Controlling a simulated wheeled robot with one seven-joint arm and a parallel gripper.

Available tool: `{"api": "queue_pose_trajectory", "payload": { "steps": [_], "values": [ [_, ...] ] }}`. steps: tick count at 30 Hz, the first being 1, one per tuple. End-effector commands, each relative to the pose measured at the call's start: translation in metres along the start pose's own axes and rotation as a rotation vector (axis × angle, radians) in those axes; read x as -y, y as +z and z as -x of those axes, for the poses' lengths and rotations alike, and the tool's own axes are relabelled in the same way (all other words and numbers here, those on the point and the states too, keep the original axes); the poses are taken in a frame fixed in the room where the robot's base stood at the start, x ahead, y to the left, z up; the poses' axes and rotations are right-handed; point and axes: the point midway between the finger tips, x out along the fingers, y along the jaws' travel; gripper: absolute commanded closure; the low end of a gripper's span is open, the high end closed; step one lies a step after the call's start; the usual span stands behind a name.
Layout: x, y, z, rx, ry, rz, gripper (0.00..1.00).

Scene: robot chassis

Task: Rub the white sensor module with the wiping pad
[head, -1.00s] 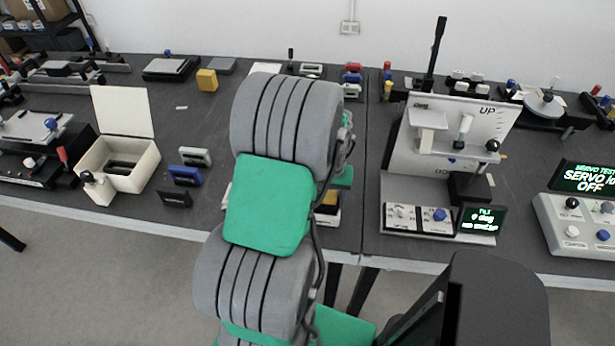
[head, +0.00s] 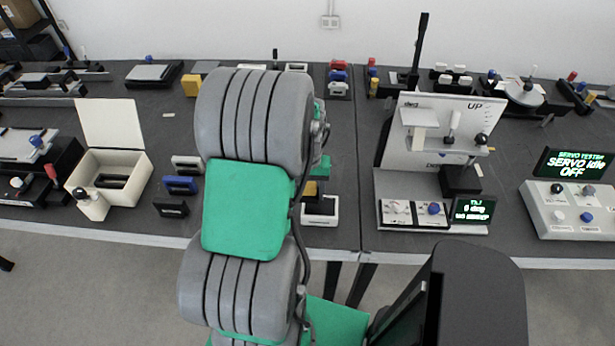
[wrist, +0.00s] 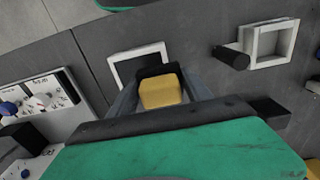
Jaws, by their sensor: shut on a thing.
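My gripper (wrist: 162,95) is shut on a yellow wiping pad (wrist: 160,92) with a dark upper edge, in the wrist view. A sliver of the pad (head: 311,188) shows beside my arm in the head view. A white-rimmed piece with a dark middle (wrist: 118,68) lies just beyond the pad in the wrist view, partly covered by it. I cannot tell whether they touch. It also seems to show in the head view (head: 330,221). A small white module (head: 186,160) stands behind blue and black ones, left of my arm. I cannot tell which white piece is the sensor module.
A tilt rig (head: 432,180) and a servo tester (head: 580,212) stand at right. Another white frame (wrist: 290,48) with a dark cylinder beside it shows in the wrist view.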

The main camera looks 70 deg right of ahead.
Motion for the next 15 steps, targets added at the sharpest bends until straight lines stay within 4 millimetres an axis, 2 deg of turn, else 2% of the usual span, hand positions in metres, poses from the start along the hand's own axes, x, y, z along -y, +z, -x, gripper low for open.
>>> {"api": "queue_pose_trajectory", "payload": {
  "steps": [1,9,15],
  "values": [
    [0.001,0.000,0.009,0.000,0.000,0.003,0.80],
    [0.006,0.001,0.033,0.001,0.000,0.015,0.80],
    [0.009,0.001,0.042,0.001,0.000,0.021,0.80]
  ]
}}
